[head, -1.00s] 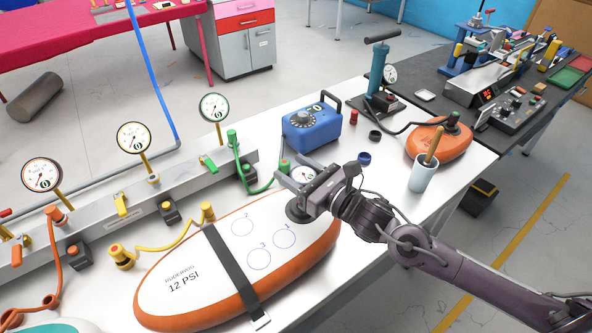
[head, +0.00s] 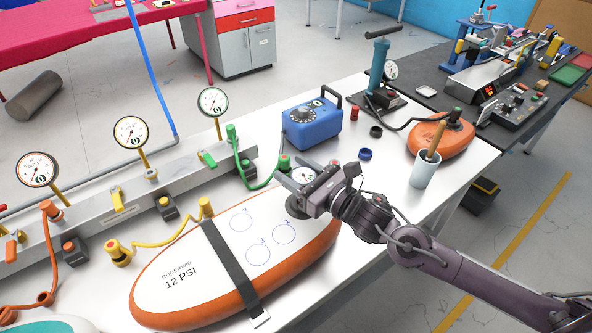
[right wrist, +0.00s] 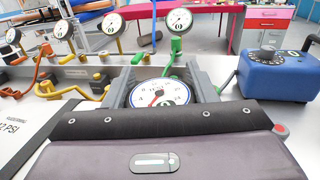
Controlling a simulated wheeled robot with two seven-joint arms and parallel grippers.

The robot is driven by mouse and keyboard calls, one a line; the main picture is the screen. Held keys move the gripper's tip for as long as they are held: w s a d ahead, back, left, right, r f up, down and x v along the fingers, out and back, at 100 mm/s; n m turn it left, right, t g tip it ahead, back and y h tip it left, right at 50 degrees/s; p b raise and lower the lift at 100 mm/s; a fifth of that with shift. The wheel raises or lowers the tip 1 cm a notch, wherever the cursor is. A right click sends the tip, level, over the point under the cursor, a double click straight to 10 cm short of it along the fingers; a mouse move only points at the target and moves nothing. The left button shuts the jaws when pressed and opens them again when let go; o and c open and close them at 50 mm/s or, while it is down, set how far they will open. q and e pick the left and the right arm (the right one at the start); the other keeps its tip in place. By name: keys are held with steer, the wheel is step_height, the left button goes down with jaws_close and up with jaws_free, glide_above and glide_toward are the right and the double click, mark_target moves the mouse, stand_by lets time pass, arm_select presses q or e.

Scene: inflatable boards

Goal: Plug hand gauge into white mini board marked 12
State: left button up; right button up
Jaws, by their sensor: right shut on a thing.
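The white mini board (head: 195,262) has an orange rim, the print "12 PSI" and a black strap across it; it lies on the white table. Blue circles marked 1, 2 and 3 are on its top. My right gripper (head: 303,180) is shut on the hand gauge (head: 307,172), over the far right end of the board. The gauge's dial faces the camera between the fingers in the right wrist view (right wrist: 158,94). A dark round part (head: 290,204) shows below the gripper on the board; whether the gauge touches it is hidden. My left gripper is out of view.
A grey rail (head: 110,205) with several dial gauges and coloured hoses runs behind the board. A blue box (head: 312,125) stands beyond the gripper. A white cup (head: 424,172) and an orange board (head: 440,140) are to the right. The table between is mostly clear.

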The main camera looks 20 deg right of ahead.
steer(key=shift+f+b, duration=0.3)
steer(key=shift+f, duration=0.1)
steer(key=o, duration=1.1)
steer(key=b+v, duration=0.1)
steer(key=v, duration=0.5)
steer(key=shift+s+d+f, duration=0.15)
steer(key=shift+s, duration=0.05)
steer(key=shift+s+d, duration=0.35)
steer(key=shift+s, duration=0.2)
steer(key=shift+s, duration=0.1)
